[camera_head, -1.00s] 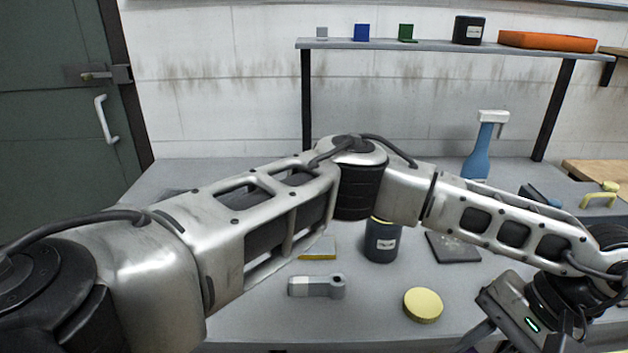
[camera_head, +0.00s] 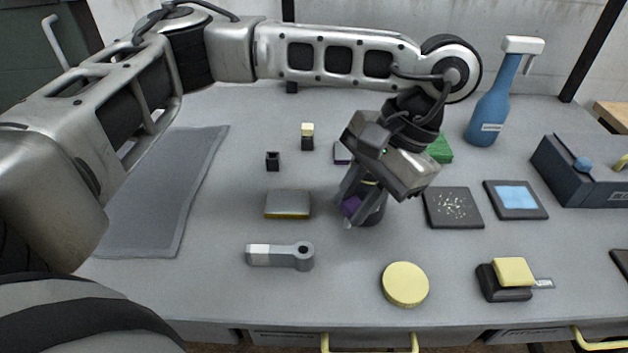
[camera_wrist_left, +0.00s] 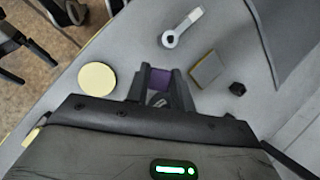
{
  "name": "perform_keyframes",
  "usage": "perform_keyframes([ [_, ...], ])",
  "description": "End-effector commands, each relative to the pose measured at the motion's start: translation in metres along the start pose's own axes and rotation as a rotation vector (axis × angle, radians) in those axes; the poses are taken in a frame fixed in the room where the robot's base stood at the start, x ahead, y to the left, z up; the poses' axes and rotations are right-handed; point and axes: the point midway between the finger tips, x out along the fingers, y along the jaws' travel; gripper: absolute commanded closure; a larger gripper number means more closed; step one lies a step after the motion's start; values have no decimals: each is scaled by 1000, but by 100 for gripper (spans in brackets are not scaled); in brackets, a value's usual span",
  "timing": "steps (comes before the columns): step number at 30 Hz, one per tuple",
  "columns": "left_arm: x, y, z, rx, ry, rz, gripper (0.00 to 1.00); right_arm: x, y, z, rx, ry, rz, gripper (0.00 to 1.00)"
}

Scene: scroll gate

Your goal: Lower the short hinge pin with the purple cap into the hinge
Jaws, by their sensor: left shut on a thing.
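My left gripper (camera_head: 357,208) hangs tilted over the middle of the table, shut on the short hinge pin with the purple cap (camera_head: 351,206). The purple cap (camera_wrist_left: 161,80) also shows between the fingers in the left wrist view; most of the pin is hidden. The hinge (camera_head: 272,255), a grey bar with a round barrel and dark hole at its right end, lies on the table left of and nearer than the gripper. It also shows in the left wrist view (camera_wrist_left: 183,27). The pin is apart from the hinge. My right gripper is not in view.
A yellow disc (camera_head: 405,284) lies right of the hinge. A grey-and-yellow sponge-like block (camera_head: 287,204) lies behind the hinge. A grey mat (camera_head: 165,195) covers the left. Table around the hinge is clear.

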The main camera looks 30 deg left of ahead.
Motion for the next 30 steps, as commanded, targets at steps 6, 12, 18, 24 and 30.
perform_keyframes([
  [6,5,-34,48,218,9,41,100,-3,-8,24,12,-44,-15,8],
  [12,8,-38,58,269,5,47,100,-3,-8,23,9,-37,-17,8],
  [18,16,-36,53,266,5,47,100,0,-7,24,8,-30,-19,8],
  [24,31,-34,47,264,5,46,100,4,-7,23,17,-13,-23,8],
  [30,44,-31,41,264,5,46,100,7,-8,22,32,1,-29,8],
])
